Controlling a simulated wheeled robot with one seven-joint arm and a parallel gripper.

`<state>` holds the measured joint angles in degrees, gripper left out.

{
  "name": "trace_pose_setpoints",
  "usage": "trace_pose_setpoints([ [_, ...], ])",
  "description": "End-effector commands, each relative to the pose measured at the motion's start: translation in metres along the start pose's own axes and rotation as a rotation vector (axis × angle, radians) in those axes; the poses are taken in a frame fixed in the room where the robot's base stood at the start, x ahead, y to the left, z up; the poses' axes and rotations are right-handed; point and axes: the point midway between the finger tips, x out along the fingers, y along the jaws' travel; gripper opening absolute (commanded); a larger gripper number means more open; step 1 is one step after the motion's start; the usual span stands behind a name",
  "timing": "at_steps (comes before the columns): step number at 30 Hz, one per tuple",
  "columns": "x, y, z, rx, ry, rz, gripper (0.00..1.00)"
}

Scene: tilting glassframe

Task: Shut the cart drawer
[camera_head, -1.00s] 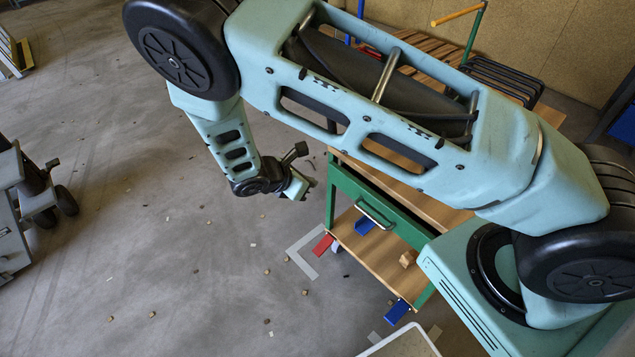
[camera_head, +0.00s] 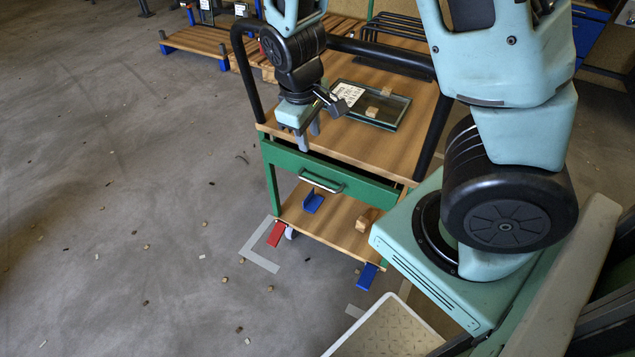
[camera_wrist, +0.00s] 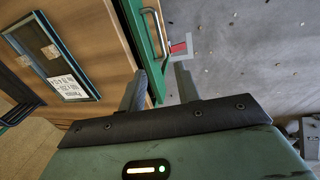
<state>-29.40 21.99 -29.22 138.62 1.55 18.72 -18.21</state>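The cart drawer has a green front (camera_head: 360,188) with a light bar handle (camera_head: 321,182), below the cart's wooden top (camera_head: 395,148). A dark gap shows between the top's edge and the drawer front, so the drawer looks partly out. The drawer front also shows in the wrist view (camera_wrist: 143,35), with its handle (camera_wrist: 155,28). My gripper (camera_head: 309,140) is above the drawer's left part, near the top's front edge, fingers pointing down. In the wrist view its fingers (camera_wrist: 161,72) are apart with nothing between them. Whether a finger touches the drawer I cannot tell.
A glass pane in a dark frame (camera_head: 372,106) with a white label lies on the cart top, behind my gripper. A black rail (camera_head: 380,55) borders the top. The lower shelf (camera_head: 335,222) holds a wooden block (camera_head: 367,218).

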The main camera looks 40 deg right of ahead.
Motion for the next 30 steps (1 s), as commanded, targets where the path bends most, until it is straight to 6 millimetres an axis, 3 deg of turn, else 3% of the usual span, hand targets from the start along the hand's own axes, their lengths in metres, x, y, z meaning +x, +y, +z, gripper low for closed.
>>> trace_pose_setpoints([
  [21,0.137,0.0,0.001,-0.002,-0.006,0.001,0.33],
  [30,0.168,0.0,0.0,-0.004,-0.003,0.001,0.33],
])
